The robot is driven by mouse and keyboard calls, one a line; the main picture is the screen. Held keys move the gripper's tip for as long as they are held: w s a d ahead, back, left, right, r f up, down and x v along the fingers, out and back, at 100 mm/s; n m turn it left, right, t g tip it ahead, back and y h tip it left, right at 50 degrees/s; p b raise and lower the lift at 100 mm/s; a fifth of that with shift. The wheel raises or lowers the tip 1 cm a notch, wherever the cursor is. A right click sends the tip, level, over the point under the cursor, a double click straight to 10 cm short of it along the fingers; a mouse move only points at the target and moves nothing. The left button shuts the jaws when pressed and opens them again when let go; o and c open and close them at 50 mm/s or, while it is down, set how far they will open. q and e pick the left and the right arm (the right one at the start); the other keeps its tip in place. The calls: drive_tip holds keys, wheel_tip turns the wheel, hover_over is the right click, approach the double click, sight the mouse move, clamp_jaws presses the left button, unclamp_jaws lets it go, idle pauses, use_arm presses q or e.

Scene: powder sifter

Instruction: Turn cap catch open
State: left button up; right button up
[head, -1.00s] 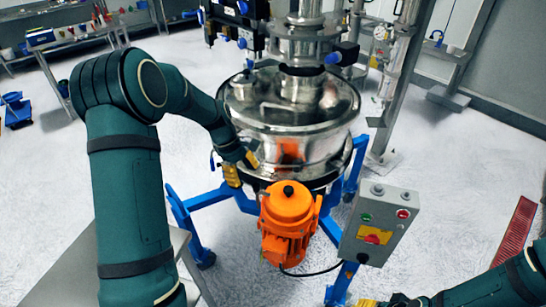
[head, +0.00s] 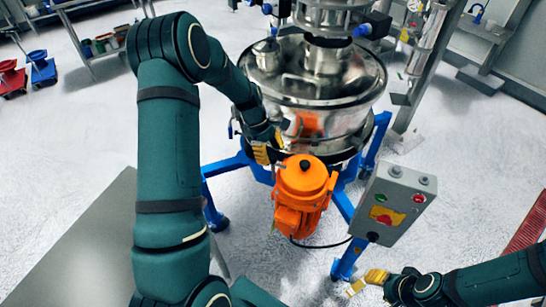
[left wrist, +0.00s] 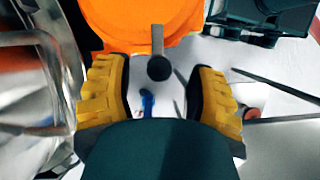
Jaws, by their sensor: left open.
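The sifter (head: 300,88) is a round steel drum with a domed lid, and an orange motor (head: 300,192) is on its front. A short grey bar with a dark round end (left wrist: 158,58), perhaps the cap catch, shows in the left wrist view in front of the orange motor (left wrist: 135,20). My left gripper (head: 266,150) is beside the drum's lower rim, left of the motor. In the left wrist view, its yellow fingers (left wrist: 160,92) are apart, with the bar's end between them in the picture. Contact cannot be told. My right gripper (head: 366,282) is low at the right; its jaw gap is unclear.
A grey control box (head: 393,205) with buttons and a red-and-yellow switch stands right of the motor. Blue frame legs (head: 228,162) spread below the drum. A steel post (head: 425,70) rises behind it at the right.

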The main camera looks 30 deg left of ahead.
use_arm(q)
drive_tip(key=shift+x, duration=0.9)
clamp_jaws()
